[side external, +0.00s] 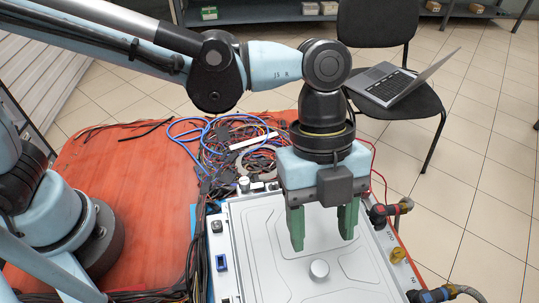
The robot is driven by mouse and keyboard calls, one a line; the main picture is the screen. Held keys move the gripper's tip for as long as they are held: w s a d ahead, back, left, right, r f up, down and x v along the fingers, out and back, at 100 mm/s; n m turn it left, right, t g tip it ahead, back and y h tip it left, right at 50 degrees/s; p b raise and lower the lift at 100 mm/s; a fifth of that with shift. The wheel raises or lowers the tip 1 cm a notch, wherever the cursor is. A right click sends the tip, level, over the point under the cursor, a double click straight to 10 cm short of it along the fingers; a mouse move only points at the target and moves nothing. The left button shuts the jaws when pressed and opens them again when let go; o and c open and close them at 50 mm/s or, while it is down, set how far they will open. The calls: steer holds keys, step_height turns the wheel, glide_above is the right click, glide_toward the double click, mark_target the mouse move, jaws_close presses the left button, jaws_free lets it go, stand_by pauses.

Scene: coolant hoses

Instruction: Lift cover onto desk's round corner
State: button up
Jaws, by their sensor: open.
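The cover (270,257) is a flat light-grey panel with raised contour lines and a round knob (319,270) near its front. It lies on top of a white box-like unit at the bottom centre. My gripper (322,238) points down above the cover, with its two green fingers apart and nothing between them. The fingertips are behind and above the knob in the picture; their exact height over the cover is hard to tell. The desk (130,190) has an orange-red worn top, and its round corner (88,135) shows at the upper left, bare apart from thin dark cables.
A tangle of coloured cables (240,145) lies on the desk behind the unit. Hose fittings (390,210) stick out on the unit's right side. A black chair (405,110) with an open laptop (390,82) stands behind right. The desk's left middle is clear.

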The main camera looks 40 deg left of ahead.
mark_target(320, 268)
steer(key=shift+x, duration=2.95)
steer(key=shift+s, duration=0.15)
jaws_close()
